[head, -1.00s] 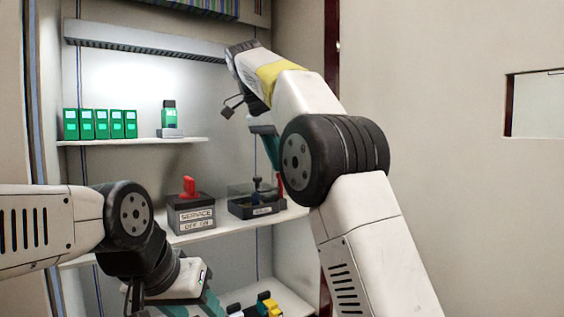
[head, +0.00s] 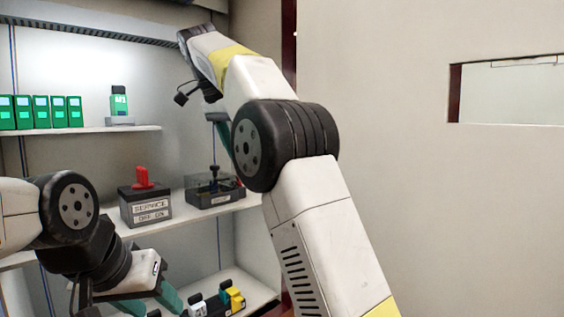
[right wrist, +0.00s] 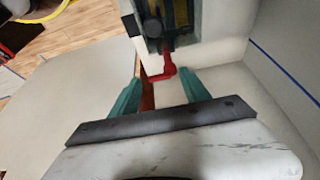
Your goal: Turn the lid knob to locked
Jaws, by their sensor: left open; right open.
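A small dark box with a clear cover (head: 215,187) sits on the middle shelf, with a dark knob (head: 214,170) standing up on it. I cannot read the knob's position. My right gripper, largely hidden behind its own arm in the head view, shows in the right wrist view (right wrist: 158,92) with its teal fingers spread. A red bent piece (right wrist: 160,74) shows between and beyond the fingertips, below a dark-framed part; whether they touch it is unclear. My left gripper (head: 152,302) is low at the left, its teal fingers apart and partly cut off by the frame.
A service switch box (head: 146,207) with a red handle (head: 143,178) stands left of the clear-covered box. Several green modules (head: 40,112) and one on a grey base (head: 119,103) stand on the upper shelf. Coloured blocks (head: 230,297) lie on the lower shelf.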

